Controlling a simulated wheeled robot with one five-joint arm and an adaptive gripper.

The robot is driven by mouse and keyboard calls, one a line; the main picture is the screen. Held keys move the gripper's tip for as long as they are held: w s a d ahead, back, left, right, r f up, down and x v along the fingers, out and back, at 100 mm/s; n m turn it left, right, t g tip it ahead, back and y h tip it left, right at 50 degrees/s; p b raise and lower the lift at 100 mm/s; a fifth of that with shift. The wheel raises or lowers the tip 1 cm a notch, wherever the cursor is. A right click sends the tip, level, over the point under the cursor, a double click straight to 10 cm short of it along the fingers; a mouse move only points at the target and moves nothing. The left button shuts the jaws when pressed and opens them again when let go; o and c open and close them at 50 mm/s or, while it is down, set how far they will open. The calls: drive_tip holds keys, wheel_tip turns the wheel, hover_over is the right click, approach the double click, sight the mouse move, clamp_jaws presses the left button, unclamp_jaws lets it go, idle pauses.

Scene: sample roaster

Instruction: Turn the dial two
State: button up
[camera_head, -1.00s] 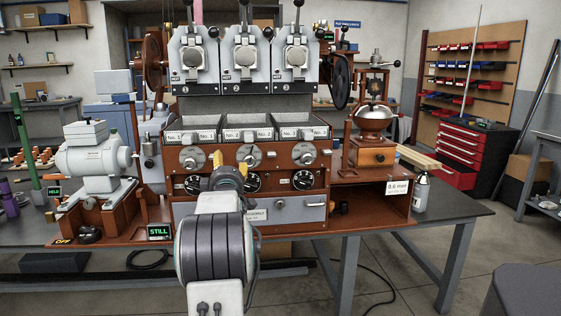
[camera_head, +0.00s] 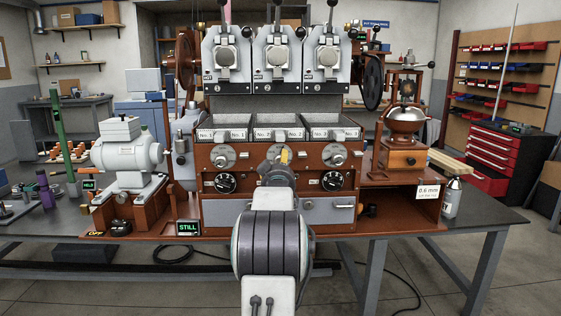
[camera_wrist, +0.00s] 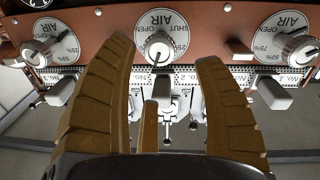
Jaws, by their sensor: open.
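Three round silver AIR dials sit in a row on the brown machine panel. In the head view the left dial (camera_head: 222,157) and right dial (camera_head: 335,159) are clear. The middle dial, number two, is mostly hidden behind my gripper (camera_head: 283,157). In the wrist view the middle dial (camera_wrist: 158,46) lies between the fingertips of my gripper (camera_wrist: 164,50), marked SHUT, OPEN and 25%. The brown fingers are spread apart on both sides of its knob. I see no clear contact, and the gap in depth is hard to judge.
Wrist-view neighbours are a left dial (camera_wrist: 42,50) and right dial (camera_wrist: 290,46), close outside the fingers. Grey trays (camera_head: 281,121) sit above. A grinder (camera_head: 403,130) stands at right, a grey motor (camera_head: 128,154) at left.

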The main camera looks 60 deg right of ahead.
drive_tip(key=shift+p+x, duration=0.55)
drive_tip(key=shift+x, duration=2.95)
drive_tip(key=shift+o, duration=0.2)
drive_tip(key=shift+f, duration=0.1)
drive_tip(key=c, duration=1.2)
